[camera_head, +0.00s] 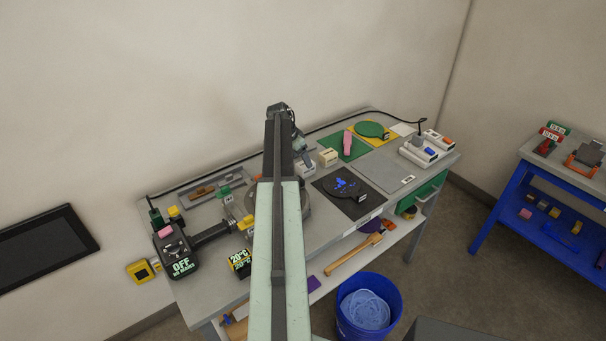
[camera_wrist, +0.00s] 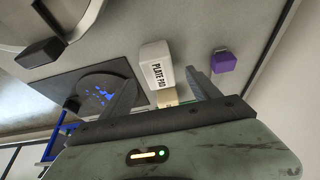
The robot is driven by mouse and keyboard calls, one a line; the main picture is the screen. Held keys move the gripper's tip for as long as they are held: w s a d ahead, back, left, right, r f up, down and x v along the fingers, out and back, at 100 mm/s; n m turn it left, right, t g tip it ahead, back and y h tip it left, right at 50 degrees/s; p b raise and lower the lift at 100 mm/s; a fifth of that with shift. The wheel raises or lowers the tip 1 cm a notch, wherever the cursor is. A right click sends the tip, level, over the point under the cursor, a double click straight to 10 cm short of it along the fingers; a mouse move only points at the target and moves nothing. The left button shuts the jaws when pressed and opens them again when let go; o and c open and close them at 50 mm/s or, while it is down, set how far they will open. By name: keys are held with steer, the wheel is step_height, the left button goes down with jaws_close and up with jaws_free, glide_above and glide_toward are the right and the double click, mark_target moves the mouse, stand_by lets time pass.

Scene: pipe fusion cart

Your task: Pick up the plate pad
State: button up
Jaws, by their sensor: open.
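The plate pad (camera_wrist: 155,62) is a white block with "PLATE PAD" printed on its side. In the wrist view it stands on the grey bench top, in line with the gap between my gripper's fingers (camera_wrist: 159,80). The fingers are apart and nothing is gripped; I cannot tell how far the tips are from the block. In the head view my gripper (camera_head: 308,158) is over the back of the bench, partly hidden by my arm. A small white block (camera_head: 306,169) beneath it appears to be the plate pad, partly covered.
A cream block (camera_head: 328,157) stands close by and shows behind the plate pad in the wrist view (camera_wrist: 166,97). A purple block (camera_wrist: 224,62) stands to one side. A black mat (camera_head: 324,185) carries a dark round plate with blue marks (camera_head: 343,187). A cable runs along the back edge.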

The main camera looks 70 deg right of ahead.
steer(key=shift+f, duration=0.15)
steer(key=b+x, duration=0.4)
steer(key=x, duration=0.1)
steer(key=shift+s+d+f+b, duration=0.1)
steer(key=shift+s+f+b, duration=0.05)
steer(key=shift+b, duration=0.2)
steer(key=shift+r, duration=0.2)
steer(key=c, duration=1.4)
steer(key=shift+c, duration=0.2)
steer(key=shift+r+p, duration=0.55)
steer(key=shift+p, duration=0.2)
step_height(320, 180, up, 3)
steer(key=p, duration=0.3)
steer(key=shift+r, duration=0.15)
steer(key=s+a, duration=0.2)
steer(key=s, duration=0.2)
steer(key=s+a, duration=0.3)
steer(key=s, duration=0.2)
steer(key=s+a+p, duration=0.1)
steer(key=s+a, duration=0.1)
steer(key=s, duration=0.3)
steer(key=shift+s+a+r, duration=0.1)
steer(key=shift+a+r, duration=0.2)
steer(key=shift+a, duration=0.05)
